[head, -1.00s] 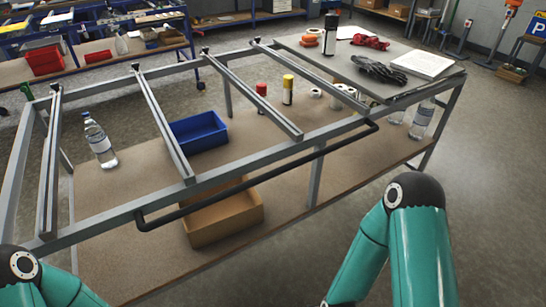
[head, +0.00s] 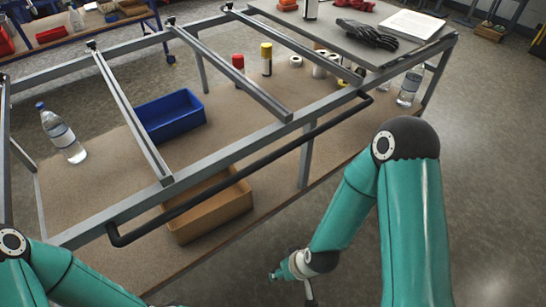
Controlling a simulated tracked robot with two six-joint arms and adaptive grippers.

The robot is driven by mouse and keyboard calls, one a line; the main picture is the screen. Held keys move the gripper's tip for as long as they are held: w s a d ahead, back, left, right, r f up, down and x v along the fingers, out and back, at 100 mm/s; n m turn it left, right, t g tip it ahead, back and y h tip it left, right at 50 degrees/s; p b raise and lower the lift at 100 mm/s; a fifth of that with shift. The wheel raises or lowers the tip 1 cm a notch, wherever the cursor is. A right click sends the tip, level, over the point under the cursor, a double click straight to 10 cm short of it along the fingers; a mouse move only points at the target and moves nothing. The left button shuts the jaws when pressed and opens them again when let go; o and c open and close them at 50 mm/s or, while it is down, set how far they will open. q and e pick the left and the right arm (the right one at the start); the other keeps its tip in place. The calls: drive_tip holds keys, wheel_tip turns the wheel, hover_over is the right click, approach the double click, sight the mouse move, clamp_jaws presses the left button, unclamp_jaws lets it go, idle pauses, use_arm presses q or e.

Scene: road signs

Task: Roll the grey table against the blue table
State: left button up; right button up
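The grey table (head: 236,152) stands right in front of me, with a grey metal frame, crossbars and a brown lower shelf. A black push handle (head: 240,162) runs along its near side. The blue table (head: 153,20) is behind it at the upper left, only partly in view, with floor between the two. My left arm comes in at the lower left and my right arm at the lower right. Both grippers are out of the picture below, so their fingers cannot be seen. Neither arm visibly touches the handle.
Floor (head: 490,150) is clear at the right.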

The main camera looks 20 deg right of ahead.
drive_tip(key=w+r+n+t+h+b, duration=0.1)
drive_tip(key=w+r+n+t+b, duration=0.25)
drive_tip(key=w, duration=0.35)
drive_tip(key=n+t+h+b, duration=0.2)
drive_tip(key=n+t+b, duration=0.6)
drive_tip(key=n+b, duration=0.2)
approach(273, 160)
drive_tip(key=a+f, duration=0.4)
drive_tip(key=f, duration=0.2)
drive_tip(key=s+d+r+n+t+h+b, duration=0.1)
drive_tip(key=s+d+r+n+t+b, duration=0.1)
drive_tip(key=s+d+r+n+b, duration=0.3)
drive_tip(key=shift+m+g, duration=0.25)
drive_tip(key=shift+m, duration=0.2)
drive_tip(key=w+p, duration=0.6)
drive_tip(key=p, duration=0.1)
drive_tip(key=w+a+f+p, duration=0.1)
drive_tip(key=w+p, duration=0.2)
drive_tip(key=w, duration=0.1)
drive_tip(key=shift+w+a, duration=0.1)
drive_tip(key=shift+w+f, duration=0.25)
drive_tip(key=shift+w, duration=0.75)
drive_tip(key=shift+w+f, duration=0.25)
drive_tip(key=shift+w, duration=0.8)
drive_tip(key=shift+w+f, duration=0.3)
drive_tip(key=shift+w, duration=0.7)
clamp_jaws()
